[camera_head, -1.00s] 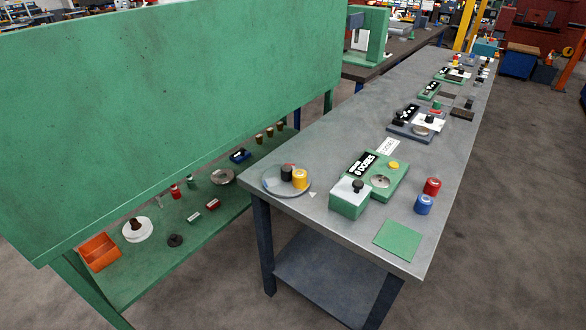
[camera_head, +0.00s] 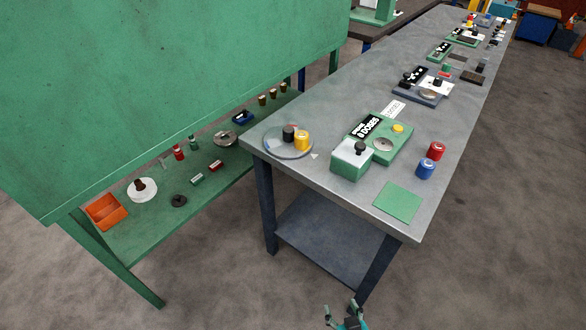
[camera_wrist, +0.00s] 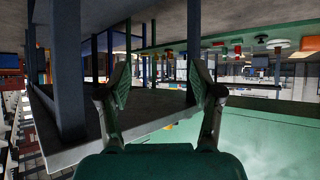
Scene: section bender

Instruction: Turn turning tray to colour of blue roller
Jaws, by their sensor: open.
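The turning tray (camera_head: 272,146) is a round, pale grey disc at the near left corner of the grey table. A black roller (camera_head: 289,134) and a yellow roller (camera_head: 302,141) stand on it. Small red and blue marks show near its rim, and a pale pointer (camera_head: 314,156) lies beside it. The blue roller (camera_head: 425,169) stands upright on the right part of the table, next to a red roller (camera_head: 436,150). My gripper (camera_head: 343,313) is low in front of the table, far from the tray. In the wrist view, its fingers (camera_wrist: 160,92) are apart with nothing between them.
A green box with a black knob (camera_head: 351,160) and a green dosing unit (camera_head: 398,147) stand right of the tray. A green square (camera_head: 399,202) lies near the front edge. The green bench (camera_head: 130,238) at left holds several parts and an orange bin (camera_head: 106,212).

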